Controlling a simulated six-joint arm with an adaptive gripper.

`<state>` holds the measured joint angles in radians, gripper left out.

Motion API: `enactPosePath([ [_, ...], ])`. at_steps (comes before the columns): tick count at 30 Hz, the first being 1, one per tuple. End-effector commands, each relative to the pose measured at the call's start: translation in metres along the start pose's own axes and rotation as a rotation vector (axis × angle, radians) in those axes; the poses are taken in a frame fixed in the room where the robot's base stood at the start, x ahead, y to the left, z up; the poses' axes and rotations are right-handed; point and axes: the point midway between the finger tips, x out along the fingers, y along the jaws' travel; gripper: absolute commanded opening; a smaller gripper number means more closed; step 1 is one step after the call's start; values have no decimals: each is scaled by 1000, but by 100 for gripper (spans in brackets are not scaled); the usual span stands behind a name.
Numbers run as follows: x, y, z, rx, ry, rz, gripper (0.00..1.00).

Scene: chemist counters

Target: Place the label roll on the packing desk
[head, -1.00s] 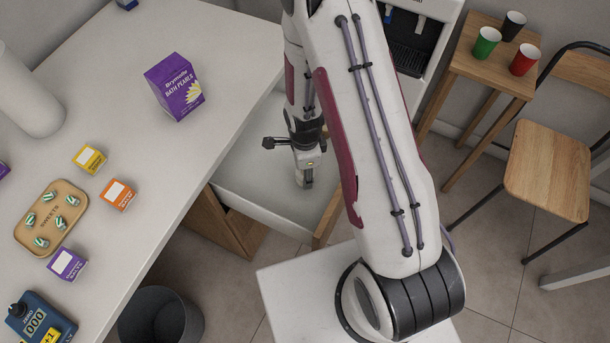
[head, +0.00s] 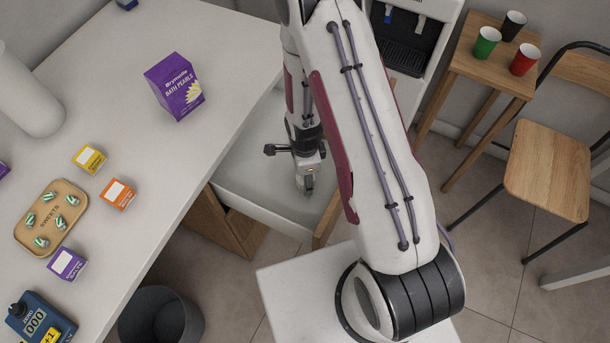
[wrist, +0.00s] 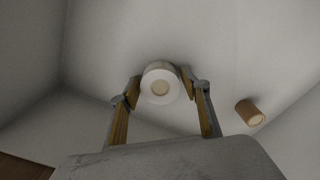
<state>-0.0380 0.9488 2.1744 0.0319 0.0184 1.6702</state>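The label roll (wrist: 160,84), white with a tan core, is in the open drawer in the wrist view. My gripper (wrist: 160,87) is open, with one fingertip on each side of the roll. The fingertips are close to its sides; firm contact does not show. In the head view my gripper (head: 305,188) reaches down into the drawer (head: 262,185), and the roll cannot be made out there. The white desk (head: 160,150) at the left carries several goods; whether it is the packing desk is not marked.
A brown cylinder (wrist: 249,112) lies in the drawer right of the roll. Drawer walls surround my gripper. On the desk are a purple box (head: 175,87), small cartons (head: 118,194), a sweets tray (head: 70,188) and a counter device (head: 38,318). The desk's middle has free room.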

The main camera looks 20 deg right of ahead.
Motion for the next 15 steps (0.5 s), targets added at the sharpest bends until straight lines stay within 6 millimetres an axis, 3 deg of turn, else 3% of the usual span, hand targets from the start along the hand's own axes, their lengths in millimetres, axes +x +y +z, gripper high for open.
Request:
enactPosePath([
  [15, 0, 0, 0, 0, 0, 0, 54],
])
